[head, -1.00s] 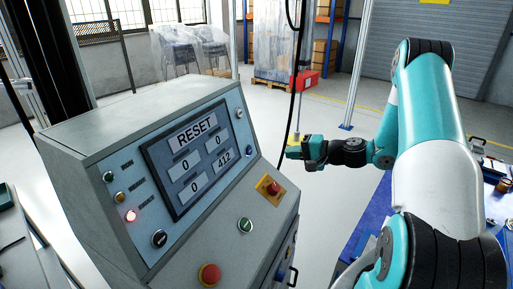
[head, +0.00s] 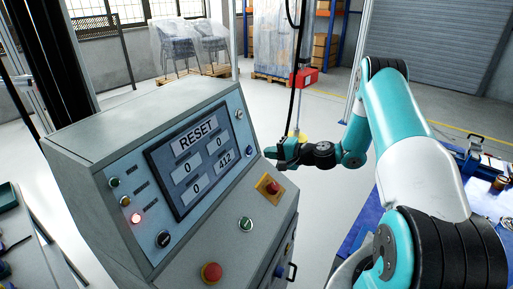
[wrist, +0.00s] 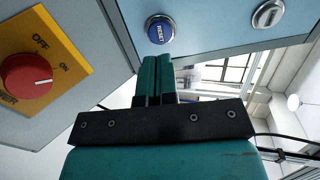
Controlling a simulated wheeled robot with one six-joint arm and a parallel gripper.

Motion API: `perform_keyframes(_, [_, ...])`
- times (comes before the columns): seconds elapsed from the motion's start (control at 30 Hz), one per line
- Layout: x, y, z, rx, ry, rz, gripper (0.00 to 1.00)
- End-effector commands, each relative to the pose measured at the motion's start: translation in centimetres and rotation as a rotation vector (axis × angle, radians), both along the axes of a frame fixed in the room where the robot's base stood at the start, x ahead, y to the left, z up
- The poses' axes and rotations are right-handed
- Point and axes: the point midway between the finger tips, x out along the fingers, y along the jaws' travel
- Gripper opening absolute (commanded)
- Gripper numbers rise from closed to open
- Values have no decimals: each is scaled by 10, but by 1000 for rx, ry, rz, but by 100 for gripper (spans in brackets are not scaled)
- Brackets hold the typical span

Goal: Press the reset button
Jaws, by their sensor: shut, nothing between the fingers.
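The blue reset button (head: 249,151) is on the right edge of the console's sloped panel. In the wrist view the button (wrist: 160,30) shows its RESET label, inside a metal ring on the light blue panel. My gripper (head: 267,153) is shut and empty, just right of the button in the head view. In the wrist view its teal fingertips (wrist: 155,60) point at the panel just below the button. A small gap seems to remain; I cannot tell contact for certain. The console screen (head: 190,160) reads RESET, with zeros and a number like 412.
A red power knob on a yellow plate (head: 271,188) sits below the button, left of my gripper in the wrist view (wrist: 26,76).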

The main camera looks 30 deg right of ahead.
Motion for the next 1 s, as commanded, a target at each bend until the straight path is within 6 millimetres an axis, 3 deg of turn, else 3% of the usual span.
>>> perform_keyframes(0.1, [20,12,-2,-1,-1,3,0])
perform_keyframes(0.3, [40,23,-10,-1,0,1,0])
perform_keyframes(0.83, [48,26,-15,-1,0,0,0])
perform_keyframes(1.0, [59,33,-21,-3,-3,2,0])
